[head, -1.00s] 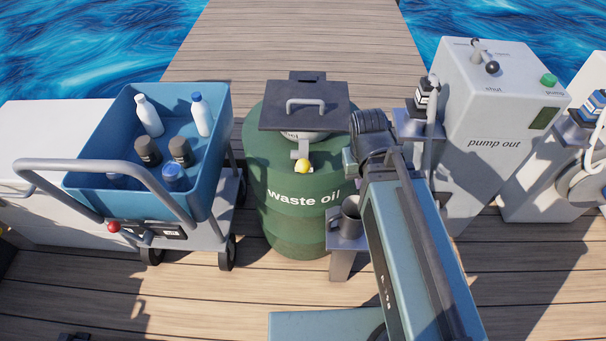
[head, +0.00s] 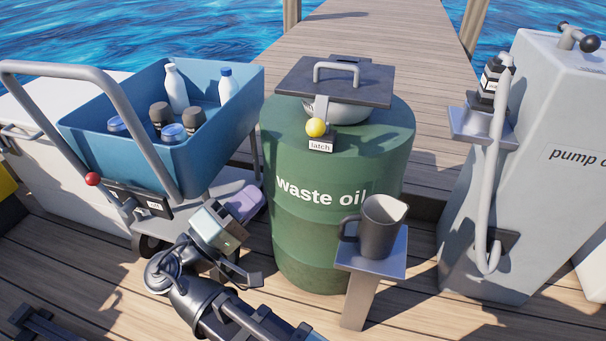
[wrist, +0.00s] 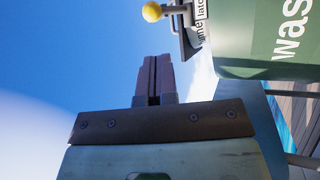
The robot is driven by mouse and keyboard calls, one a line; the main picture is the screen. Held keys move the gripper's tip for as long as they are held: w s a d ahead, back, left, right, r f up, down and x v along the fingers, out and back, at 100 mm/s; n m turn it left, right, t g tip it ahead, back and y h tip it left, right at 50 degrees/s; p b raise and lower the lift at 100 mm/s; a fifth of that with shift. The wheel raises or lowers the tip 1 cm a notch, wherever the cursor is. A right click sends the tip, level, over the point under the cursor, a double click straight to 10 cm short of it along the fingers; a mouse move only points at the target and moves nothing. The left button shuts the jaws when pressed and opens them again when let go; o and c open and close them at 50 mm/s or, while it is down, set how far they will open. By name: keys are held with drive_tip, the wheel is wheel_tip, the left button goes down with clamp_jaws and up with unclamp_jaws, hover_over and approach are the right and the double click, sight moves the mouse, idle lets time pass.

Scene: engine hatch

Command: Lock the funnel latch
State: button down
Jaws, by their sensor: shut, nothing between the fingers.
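The funnel latch is a short grey arm with a yellow ball knob (head: 317,127) at the front of the funnel on the green waste oil drum (head: 300,235). A small latch label (head: 321,145) sits below the knob. The dark square lid (head: 337,82) with a grey handle lies over the pale funnel (head: 350,113). In the wrist view the yellow knob (wrist: 152,12) is at the top, beyond my gripper (wrist: 157,58), whose fingers are shut with nothing between them and apart from the knob. In the head view my wrist is low, left of the drum; the fingertips are hard to make out.
A blue cart (head: 205,150) with bottles stands at the left, its grey rail (head: 125,110) reaching forward. A dark mug (head: 382,225) stands on a small stand right of the drum's front. The pump out cabinet (head: 520,180) with a hose is at the right.

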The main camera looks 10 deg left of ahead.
sight(309, 134)
drive_tip(key=shift+s+a+r+t, duration=0.2)
drive_tip(key=shift+s+a+t, duration=0.25)
drive_tip(key=shift+s, duration=0.25)
drive_tip(key=p+x, duration=0.5)
drive_tip(key=x, duration=0.8)
drive_tip(key=shift+w+d+p, duration=0.1)
drive_tip(key=shift+p, duration=0.25)
drive_tip(key=shift+w+d+r, duration=0.1)
drive_tip(key=shift+w+d, duration=0.15)
drive_tip(key=shift+w, duration=0.15)
drive_tip(key=shift+r, duration=0.1)
